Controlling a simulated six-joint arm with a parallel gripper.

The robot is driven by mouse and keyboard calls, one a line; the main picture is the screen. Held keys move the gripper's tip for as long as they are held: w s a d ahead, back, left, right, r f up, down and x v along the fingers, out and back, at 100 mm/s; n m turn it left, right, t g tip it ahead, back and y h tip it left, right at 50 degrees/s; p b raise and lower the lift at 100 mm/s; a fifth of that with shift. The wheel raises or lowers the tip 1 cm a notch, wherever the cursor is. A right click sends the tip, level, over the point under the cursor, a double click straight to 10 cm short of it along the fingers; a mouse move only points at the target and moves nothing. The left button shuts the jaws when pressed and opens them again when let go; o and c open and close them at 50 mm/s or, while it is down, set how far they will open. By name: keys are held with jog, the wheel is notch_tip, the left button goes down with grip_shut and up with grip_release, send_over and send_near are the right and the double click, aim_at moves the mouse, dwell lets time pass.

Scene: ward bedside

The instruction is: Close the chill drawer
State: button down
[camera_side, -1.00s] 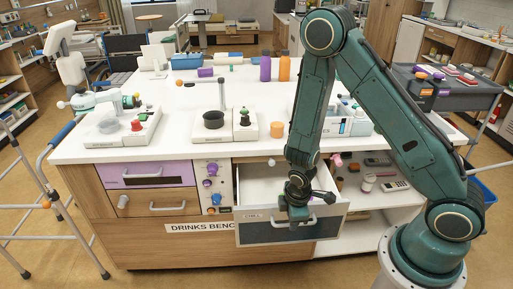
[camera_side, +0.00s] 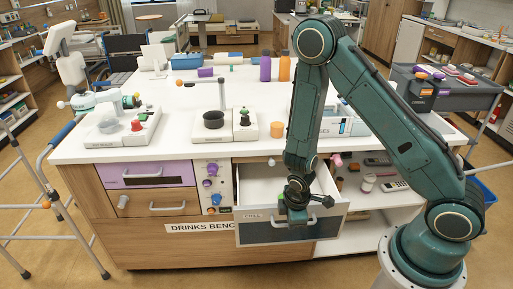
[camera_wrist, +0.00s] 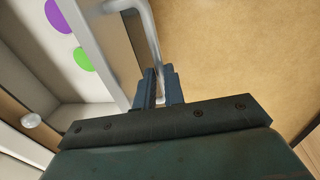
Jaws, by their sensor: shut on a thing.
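The chill drawer (camera_side: 258,236) has a grey front with a white bar handle (camera_side: 270,222) and stands pulled out of the bench. Its white inside shows from above. My gripper (camera_side: 297,212) is at the drawer front, shut on the bar handle. In the wrist view my gripper (camera_wrist: 160,90) has its two fingers on either side of the pale handle (camera_wrist: 152,40). The drawer (camera_wrist: 100,35) shows there too, with a purple and a green round patch inside. The arm hides part of the drawer's middle in the side view.
A purple drawer (camera_side: 148,174) and a wooden drawer (camera_side: 155,203) are to the left, both shut. A knob panel (camera_side: 212,188) lies between. An open shelf (camera_side: 375,215) with small items is at right. The floor before the bench is clear.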

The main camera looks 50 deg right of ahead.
jog(key=w+d, duration=1.2)
jog(key=shift+w+d, duration=0.1)
jog(key=shift+w, duration=0.05)
dwell(0.3)
jog(key=c, duration=1.5)
grip_release()
notch_tip(320, 180, up, 14)
jog(key=s+a, duration=0.1)
jog(key=s, duration=0.1)
jog(key=shift+a+f, duration=0.2)
jog(key=shift+a, duration=0.2)
